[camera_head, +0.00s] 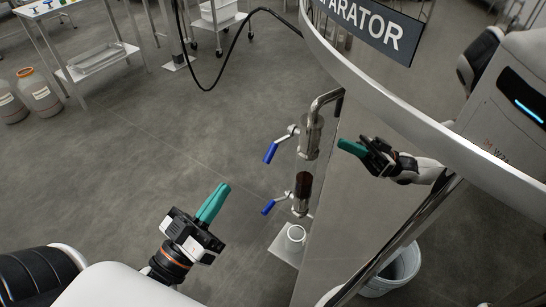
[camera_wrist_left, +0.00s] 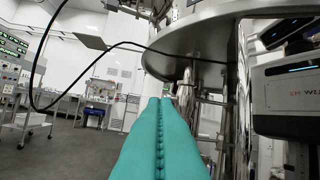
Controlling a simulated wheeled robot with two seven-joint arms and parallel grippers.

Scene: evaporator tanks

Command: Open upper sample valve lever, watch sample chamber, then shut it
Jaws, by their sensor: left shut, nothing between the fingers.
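The upper sample valve lever has a blue handle (camera_head: 270,153) that points down and left from its metal valve body, under a bent pipe on the tank side. Below it, the sample chamber (camera_head: 303,185) looks dark reddish brown. A lower lever with a blue handle (camera_head: 268,207) sits under the chamber, also angled down-left. My left gripper (camera_head: 222,188) has teal fingers shut together and empty, left of and apart from both levers. The shut fingers also fill the lower middle of the left wrist view (camera_wrist_left: 161,120). My right gripper does not show clearly as itself.
The tank (camera_head: 430,125) curves along the right, with a sign (camera_head: 375,28). A small white cup (camera_head: 295,234) stands on a plate below the valves. A bucket (camera_head: 395,272) shows at lower right. The teal fingers beside the tank look like a reflection. Grey floor lies open at left.

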